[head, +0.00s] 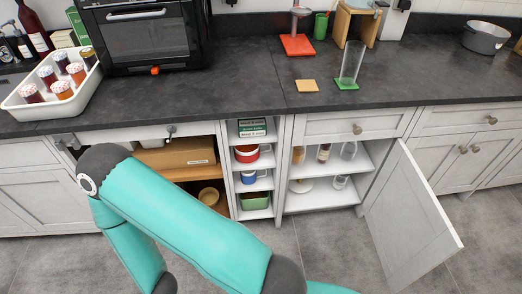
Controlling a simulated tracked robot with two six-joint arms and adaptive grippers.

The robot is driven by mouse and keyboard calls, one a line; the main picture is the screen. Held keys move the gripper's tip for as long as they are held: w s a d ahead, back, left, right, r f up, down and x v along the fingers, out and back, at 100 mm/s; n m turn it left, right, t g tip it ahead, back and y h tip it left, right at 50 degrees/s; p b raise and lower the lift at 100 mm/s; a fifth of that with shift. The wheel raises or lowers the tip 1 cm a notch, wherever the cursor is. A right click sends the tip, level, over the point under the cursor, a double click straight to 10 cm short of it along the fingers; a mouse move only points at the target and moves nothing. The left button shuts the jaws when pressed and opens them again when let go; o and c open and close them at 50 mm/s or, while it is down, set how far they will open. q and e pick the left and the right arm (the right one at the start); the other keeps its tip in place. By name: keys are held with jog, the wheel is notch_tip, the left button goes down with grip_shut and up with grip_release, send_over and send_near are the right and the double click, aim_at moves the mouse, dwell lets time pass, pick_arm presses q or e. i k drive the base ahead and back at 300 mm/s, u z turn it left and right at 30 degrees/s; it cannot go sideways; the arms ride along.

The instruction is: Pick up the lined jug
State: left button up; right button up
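I cannot clearly make out which vessel is the lined jug. The open cabinet holds small glass pieces: a clear glass vessel (348,150) on its upper shelf and another clear glass (340,182) on its lower shelf. Both are too small to show lines or handles for certain. A tall clear glass cylinder (351,63) stands upright on a green square mat (346,84) on the counter. A teal arm of mine crosses the lower left and bottom of the head view. Neither gripper shows.
The cabinet door (412,215) stands open toward the right front. Narrow shelves (237,165) left of the cabinet hold a red-and-white pot and boxes. A white tray (22,112) of jars and an oven (146,38) are on the counter. The counter middle is mostly clear.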

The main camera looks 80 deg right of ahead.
aim_at(298, 154)
jog(key=u, duration=0.2)
jog(key=i, duration=0.8)
jog(key=z, duration=1.1)
jog(key=i, duration=0.15)
jog(key=z, duration=1.85)
jog(key=i, duration=0.2)
jog(key=z, duration=1.7)
jog(key=k, duration=0.4)
jog(key=z, duration=0.5)
jog(key=i, duration=1.45)
jog(key=u, duration=0.45)
